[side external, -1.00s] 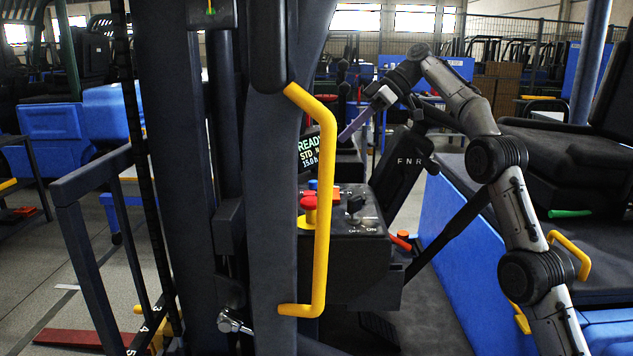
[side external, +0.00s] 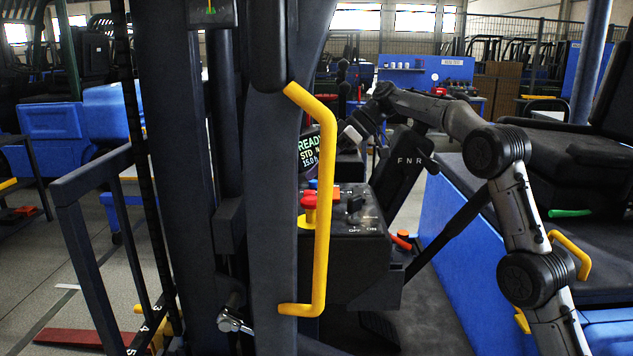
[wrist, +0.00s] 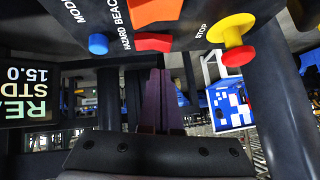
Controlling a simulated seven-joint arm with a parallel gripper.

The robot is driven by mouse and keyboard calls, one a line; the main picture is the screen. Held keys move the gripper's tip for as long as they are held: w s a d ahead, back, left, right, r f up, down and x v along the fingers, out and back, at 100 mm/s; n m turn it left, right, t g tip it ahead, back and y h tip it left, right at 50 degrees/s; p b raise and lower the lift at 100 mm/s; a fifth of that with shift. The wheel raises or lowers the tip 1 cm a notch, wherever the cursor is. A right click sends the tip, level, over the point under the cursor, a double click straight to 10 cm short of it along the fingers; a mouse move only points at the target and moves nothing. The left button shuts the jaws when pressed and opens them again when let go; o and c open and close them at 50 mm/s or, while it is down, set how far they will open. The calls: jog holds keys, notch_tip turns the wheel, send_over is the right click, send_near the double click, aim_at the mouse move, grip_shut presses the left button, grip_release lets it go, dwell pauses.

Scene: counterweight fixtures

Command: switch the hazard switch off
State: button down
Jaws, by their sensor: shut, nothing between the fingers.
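The hazard switch (wrist: 153,42) is an orange-red rocker at the top of the wrist view, beside a "HAZARD BEACON" label. A second orange-red face shows just above it, cut by the frame edge. My gripper (wrist: 160,74) is shut and empty. Its purple fingers point at the panel, with their tips just below the rocker in the picture; I cannot tell whether they touch it. In the side view the orange-red switch (side external: 323,189) is partly hidden by the yellow handle.
A red mushroom stop button (wrist: 238,56) on a yellow collar and a blue knob (wrist: 98,43) flank the switch. The yellow handle (side external: 322,200) and dark mast stand in front of the panel. A display (side external: 309,153) and a black lever (side external: 354,203) are close by.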

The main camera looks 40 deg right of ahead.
aim_at(308, 192)
jog(key=shift+s+a+f, duration=0.1)
jog(key=shift+f, duration=0.55)
jog(key=shift+s+a+f, duration=0.1)
jog(key=shift+f, duration=0.55)
jog(key=shift+s+a+f+n+t+h, duration=0.2)
jog(key=shift+s+f+n+t+h, duration=0.1)
jog(key=shift+f+t+h, duration=0.1)
jog(key=shift+w, duration=0.1)
jog(key=shift+f, duration=0.15)
jog(key=shift+w+d, duration=0.6)
jog(key=shift+d, duration=0.05)
jog(key=shift+f, duration=0.1)
